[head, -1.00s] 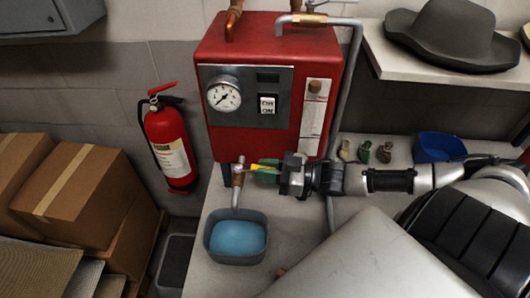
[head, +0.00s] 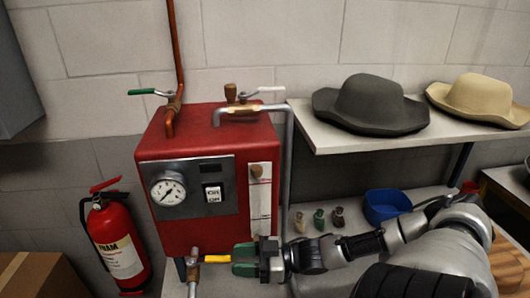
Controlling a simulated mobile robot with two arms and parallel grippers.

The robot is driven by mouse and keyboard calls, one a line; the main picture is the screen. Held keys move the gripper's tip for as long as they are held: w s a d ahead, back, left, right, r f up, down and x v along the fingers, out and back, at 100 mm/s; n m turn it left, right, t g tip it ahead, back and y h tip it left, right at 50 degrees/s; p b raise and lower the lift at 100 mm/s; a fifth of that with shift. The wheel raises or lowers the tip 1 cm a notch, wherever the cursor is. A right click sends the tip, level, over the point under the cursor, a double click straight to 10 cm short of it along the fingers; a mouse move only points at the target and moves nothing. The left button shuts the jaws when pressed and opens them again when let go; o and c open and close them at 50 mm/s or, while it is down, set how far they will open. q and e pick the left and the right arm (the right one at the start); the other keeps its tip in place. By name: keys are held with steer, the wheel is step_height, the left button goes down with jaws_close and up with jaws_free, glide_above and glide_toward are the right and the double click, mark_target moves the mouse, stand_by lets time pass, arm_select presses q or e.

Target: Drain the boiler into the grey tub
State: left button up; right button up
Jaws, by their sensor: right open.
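The red boiler (head: 207,222) stands on the bench, with a round gauge (head: 168,189) and a rocker switch (head: 212,193) on its front panel. A drain valve (head: 194,262) sits low on its front left, with a yellow lever (head: 216,259) pointing right. My right gripper (head: 239,259) is open at the lever's right end; whether it touches the lever is unclear. The grey tub is below the picture now; a second ago it stood under the drain pipe with blue liquid in it. My left gripper is not in view.
A green-handled valve (head: 150,92) and a grey-handled valve (head: 262,91) sit above the boiler. A shelf at right holds a grey hat (head: 368,103) and a tan hat (head: 482,98). A blue container (head: 386,205) and small bottles stand beneath. A fire extinguisher (head: 115,240) hangs at left.

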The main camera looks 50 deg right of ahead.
steer(key=shift+p+v, duration=0.85)
steer(key=shift+v, duration=2.05)
